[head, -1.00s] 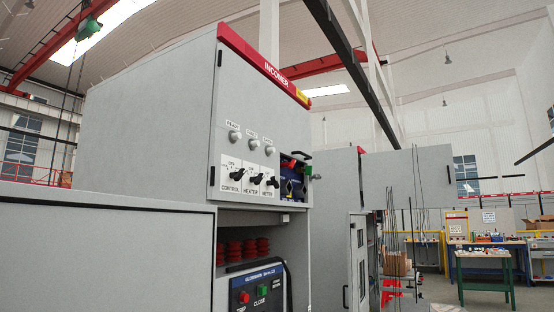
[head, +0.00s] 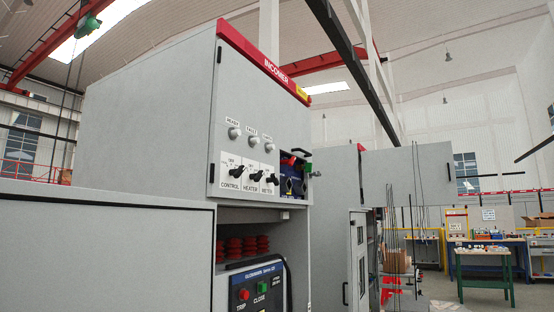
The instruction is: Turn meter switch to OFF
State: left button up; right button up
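The meter switch (head: 272,179) is a black rotary knob above the METER label on the upper panel of the grey INCOMER cabinet (head: 150,130). It is the rightmost of three knobs, beside the heater switch (head: 256,177) and the control switch (head: 237,172). Its exact pointer direction is too small to tell.
An open compartment with a blue device (head: 291,180) and a green part lies just right of the knobs. Below is a breaker (head: 262,289) with red TRIP and green CLOSE buttons. A lower grey cabinet (head: 100,250) fills the left foreground. A green table (head: 484,254) stands far right.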

aim_at(272, 178)
jog(key=i+l+z, duration=0.3)
jog(key=i, duration=0.25)
jog(key=i+l+z, duration=0.35)
jog(key=i, duration=0.2)
jog(key=i+z, duration=0.3)
jog(key=i, duration=0.25)
jog(key=i+u, duration=0.2)
jog(key=i, duration=0.2)
jog(key=i+l+u, duration=0.15)
jog(key=i, duration=0.3)
jog(key=i+l+u, duration=0.2)
jog(key=i, duration=0.2)
